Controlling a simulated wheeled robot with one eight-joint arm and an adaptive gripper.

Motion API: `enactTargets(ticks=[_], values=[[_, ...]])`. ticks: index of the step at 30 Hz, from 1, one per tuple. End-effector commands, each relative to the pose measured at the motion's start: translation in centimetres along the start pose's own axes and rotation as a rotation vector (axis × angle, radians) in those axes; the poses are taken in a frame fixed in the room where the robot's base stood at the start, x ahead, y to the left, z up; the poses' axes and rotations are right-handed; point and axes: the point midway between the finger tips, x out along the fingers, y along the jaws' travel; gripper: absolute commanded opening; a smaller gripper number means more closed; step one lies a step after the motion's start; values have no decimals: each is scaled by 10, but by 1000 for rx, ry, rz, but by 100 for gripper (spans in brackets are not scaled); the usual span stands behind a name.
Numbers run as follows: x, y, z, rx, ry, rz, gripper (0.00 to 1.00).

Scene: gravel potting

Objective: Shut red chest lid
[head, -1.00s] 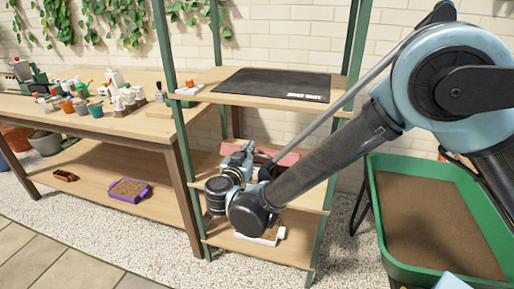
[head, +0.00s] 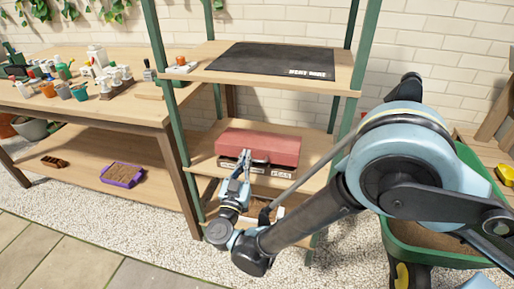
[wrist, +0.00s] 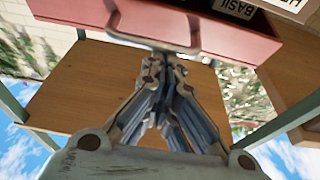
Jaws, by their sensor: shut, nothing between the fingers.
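The red chest (head: 258,145) sits on the middle shelf of the rack in the head view. Its broad red face is visible, with a dark strip and white labels below it. I cannot tell how far the lid is from seated. My gripper (head: 245,155) points up in front of the chest, shut and empty, its tips overlapping the red face. In the wrist view, the red chest part (wrist: 225,38) crosses the top with a grey handle (wrist: 152,45) on it. My gripper (wrist: 165,65) is at or just below that handle; contact is unclear. A "BASIL" label (wrist: 235,8) shows behind.
A shelf above holds a black mat (head: 275,61). Green rack posts (head: 167,80) flank the chest. A wooden bench (head: 90,105) with bottles and pots stands left. A green soil tub (head: 435,256) is at right, partly behind my arm.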

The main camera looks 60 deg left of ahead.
Motion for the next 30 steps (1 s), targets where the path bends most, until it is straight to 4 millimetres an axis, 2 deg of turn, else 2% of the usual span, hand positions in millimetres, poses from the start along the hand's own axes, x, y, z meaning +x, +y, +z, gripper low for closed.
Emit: enactTargets(ticks=[12,30], values=[[-22,-5,27,2,-2,-9,0],[-26,-6,35,4,-8,-11,0]])
